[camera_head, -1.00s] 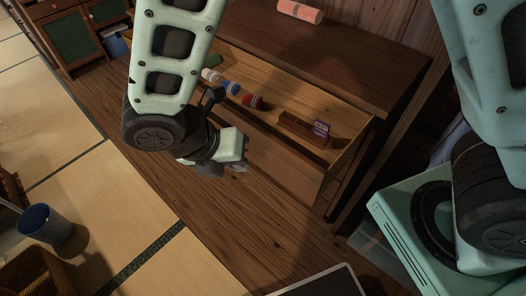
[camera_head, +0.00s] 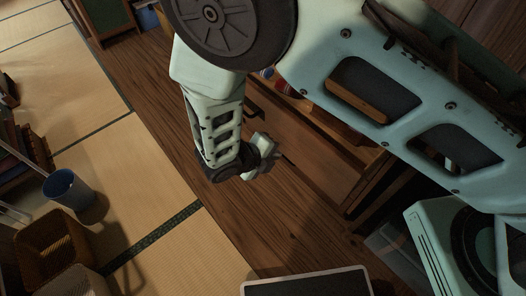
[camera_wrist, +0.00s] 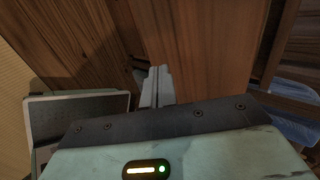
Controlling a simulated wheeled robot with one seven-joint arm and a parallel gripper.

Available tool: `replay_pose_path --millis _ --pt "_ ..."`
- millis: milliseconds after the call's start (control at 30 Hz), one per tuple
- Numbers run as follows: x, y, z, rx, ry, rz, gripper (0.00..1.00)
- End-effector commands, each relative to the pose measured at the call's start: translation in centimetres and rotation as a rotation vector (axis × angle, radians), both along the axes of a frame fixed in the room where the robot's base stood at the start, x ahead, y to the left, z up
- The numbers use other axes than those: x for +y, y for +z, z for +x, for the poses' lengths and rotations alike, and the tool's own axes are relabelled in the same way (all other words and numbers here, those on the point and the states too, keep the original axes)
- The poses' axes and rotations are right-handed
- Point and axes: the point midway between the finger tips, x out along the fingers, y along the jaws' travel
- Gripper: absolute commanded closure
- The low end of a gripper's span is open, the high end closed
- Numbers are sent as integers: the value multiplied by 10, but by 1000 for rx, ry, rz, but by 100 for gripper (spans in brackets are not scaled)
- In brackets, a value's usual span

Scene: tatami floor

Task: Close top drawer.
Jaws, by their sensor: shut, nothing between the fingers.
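The top drawer is pulled open from the dark wooden cabinet. Its wooden front (camera_head: 315,165) faces the floor side in the head view, and my arm hides much of its inside. The drawer front also fills the upper middle of the wrist view (camera_wrist: 205,50). My gripper (camera_head: 272,153) is shut and empty, low in front of the drawer front. In the wrist view its fingers (camera_wrist: 157,84) point at the wood near a dark handle (camera_wrist: 140,66). I cannot tell if they touch it.
A pale green device (camera_head: 440,250) sits at lower right. Bare floorboards lie before the cabinet.

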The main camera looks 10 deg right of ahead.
Motion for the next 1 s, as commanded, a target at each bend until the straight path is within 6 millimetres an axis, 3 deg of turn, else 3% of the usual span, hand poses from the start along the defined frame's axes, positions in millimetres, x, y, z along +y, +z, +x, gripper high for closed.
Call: replay_pose_path --millis 67,333,833,1000 --pt "-11 -10 6 1 -2 -3 100" --pt "-37 -7 25 -1 -3 -1 100" --pt "-41 -9 28 0 -2 1 100" --pt "-44 -8 38 -2 -3 1 100"
